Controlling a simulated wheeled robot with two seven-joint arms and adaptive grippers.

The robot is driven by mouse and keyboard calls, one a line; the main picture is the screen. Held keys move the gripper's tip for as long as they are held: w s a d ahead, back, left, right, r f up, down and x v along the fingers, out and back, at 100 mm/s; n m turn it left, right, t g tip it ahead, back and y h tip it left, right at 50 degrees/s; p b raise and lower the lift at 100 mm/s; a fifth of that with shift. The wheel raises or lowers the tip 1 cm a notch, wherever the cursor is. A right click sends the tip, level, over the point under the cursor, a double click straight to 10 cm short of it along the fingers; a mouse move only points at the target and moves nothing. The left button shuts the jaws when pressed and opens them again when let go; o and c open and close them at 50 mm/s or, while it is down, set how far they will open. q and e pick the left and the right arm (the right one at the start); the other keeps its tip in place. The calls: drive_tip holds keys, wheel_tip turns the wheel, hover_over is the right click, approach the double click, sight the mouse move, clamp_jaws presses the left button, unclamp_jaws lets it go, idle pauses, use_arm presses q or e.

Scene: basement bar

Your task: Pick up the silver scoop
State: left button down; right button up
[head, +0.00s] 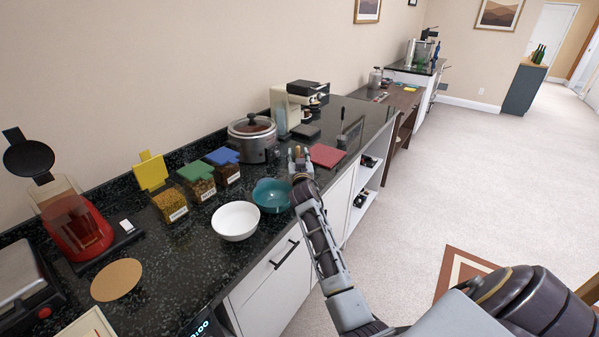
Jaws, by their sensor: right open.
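My right gripper (298,153) is open above the dark counter, just beyond the teal bowl and left of the red cloth. Nothing shows between its fingers. I cannot make out the silver scoop for certain. A thin upright utensil with a dark handle (342,121) stands behind the red cloth, to the right of the gripper and apart from it; it is too small to tell what it is. My left gripper is not in view.
A teal bowl (272,195), a white bowl (236,221) and a red cloth (327,155) are near the gripper. Lidded containers (170,204), a slow cooker (252,140) and a coffee machine (299,108) line the wall.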

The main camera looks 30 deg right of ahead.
sight(298, 154)
drive_tip(key=shift+w+d+r, duration=0.1)
drive_tip(key=shift+w+d, duration=0.2)
drive_tip(key=shift+w, duration=0.1)
drive_tip(key=shift+w+d, duration=0.3)
drive_tip(key=shift+w, duration=0.3)
drive_tip(key=shift+w+d, duration=0.15)
drive_tip(key=shift+w, duration=0.15)
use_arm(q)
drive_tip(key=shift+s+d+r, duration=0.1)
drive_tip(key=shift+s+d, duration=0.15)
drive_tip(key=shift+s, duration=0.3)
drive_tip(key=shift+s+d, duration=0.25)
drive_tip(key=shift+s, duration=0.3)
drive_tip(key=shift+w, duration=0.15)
use_arm(e)
drive_tip(key=shift+c, duration=1)
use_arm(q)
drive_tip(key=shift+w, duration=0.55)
use_arm(e)
clamp_jaws()
